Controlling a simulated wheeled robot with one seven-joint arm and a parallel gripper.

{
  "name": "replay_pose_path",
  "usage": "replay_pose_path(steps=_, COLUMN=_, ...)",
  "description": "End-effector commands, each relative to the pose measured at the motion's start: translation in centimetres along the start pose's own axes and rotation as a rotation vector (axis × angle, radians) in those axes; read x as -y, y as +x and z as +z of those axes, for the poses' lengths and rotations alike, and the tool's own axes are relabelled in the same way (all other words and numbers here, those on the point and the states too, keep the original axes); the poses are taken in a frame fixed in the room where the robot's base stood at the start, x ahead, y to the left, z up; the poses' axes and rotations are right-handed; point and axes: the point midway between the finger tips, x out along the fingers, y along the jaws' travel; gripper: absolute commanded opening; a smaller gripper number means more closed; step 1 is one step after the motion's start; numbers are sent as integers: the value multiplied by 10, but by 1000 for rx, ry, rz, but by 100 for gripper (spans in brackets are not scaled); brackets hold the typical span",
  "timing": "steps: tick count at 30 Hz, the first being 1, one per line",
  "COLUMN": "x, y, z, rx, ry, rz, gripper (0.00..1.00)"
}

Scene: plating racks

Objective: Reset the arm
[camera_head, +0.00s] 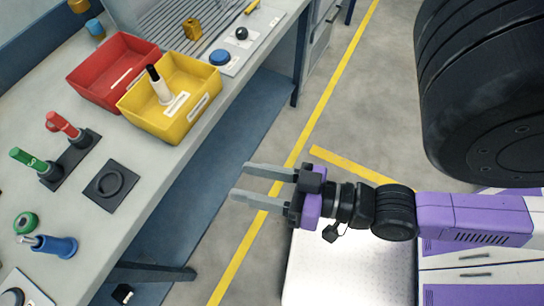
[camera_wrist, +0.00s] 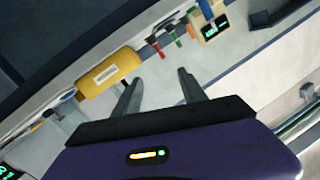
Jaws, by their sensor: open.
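My gripper (camera_head: 250,183) is open and empty in the head view, with two grey fingers pointing left. It is over the floor, apart from the workbench on the left. My purple and black arm runs from it to the right edge. In the wrist view my gripper (camera_wrist: 158,82) shows two dark fingers spread apart, with nothing between them.
The bench (camera_head: 130,225) holds a red bin (camera_head: 92,82), a yellow bin (camera_head: 189,122) with a black-and-white object inside, red and green handled tools in a dark holder (camera_head: 78,160), and a blue item (camera_head: 62,246). Floor between bench and arm is clear.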

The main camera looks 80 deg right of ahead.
Motion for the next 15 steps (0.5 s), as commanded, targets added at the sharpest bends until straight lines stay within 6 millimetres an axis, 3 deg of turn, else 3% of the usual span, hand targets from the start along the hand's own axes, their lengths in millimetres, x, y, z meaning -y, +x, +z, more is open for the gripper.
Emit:
replay_pose_path(steps=3, x=-2, y=-23, z=16, rx=117, ry=-224, rz=-12, gripper=49)
replay_pose_path(steps=6, x=-4, y=-33, z=22, rx=165, ry=-326, rz=-22, gripper=49)
replay_pose_path(steps=15, x=-5, y=-36, z=24, rx=180, ry=-361, rz=-26, gripper=49)
